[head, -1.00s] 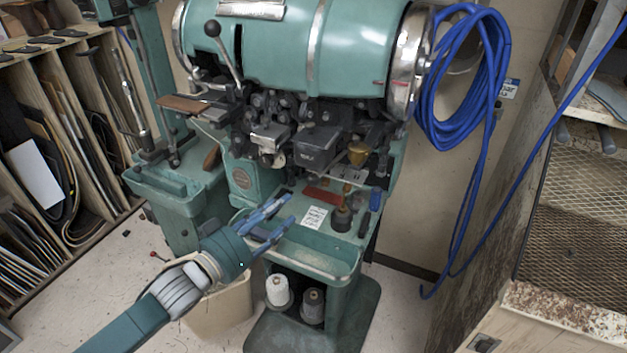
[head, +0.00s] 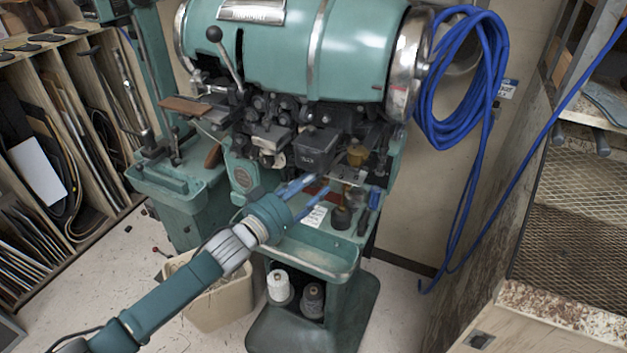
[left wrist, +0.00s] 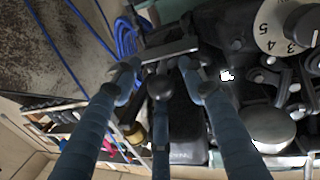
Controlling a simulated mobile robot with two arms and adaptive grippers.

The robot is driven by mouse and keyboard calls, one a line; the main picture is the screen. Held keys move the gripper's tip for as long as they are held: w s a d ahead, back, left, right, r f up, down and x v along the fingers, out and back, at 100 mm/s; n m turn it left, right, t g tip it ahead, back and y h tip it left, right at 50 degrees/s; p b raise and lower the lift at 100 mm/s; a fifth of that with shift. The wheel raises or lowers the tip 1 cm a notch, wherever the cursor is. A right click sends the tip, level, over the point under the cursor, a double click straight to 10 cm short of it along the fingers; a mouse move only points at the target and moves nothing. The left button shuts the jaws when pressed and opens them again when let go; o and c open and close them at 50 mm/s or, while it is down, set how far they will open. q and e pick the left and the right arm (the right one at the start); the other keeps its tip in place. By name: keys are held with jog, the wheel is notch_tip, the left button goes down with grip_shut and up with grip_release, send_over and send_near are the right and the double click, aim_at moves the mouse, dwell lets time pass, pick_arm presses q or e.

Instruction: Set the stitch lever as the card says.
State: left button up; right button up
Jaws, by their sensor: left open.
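The green stitching machine (head: 290,50) stands in the middle of the head view. A lever with a black ball knob (head: 213,33) rises at its upper left; I cannot tell whether this is the stitch lever. A small white printed card (head: 315,217) lies on the machine's front tray, its text too small to read. My left gripper (head: 321,184) is open and in front of the machine's lower works, above the tray. In the left wrist view its blue fingers (left wrist: 158,73) are spread, with a metal bar (left wrist: 170,50) just beyond them. A numbered dial (left wrist: 283,30) shows 3, 4 and 5.
Blue hose coils (head: 465,80) hang at the machine's right. White and dark thread spools (head: 279,287) stand below the tray. A beige bin (head: 222,302) is under my arm.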

pick_arm(q)
grip_shut()
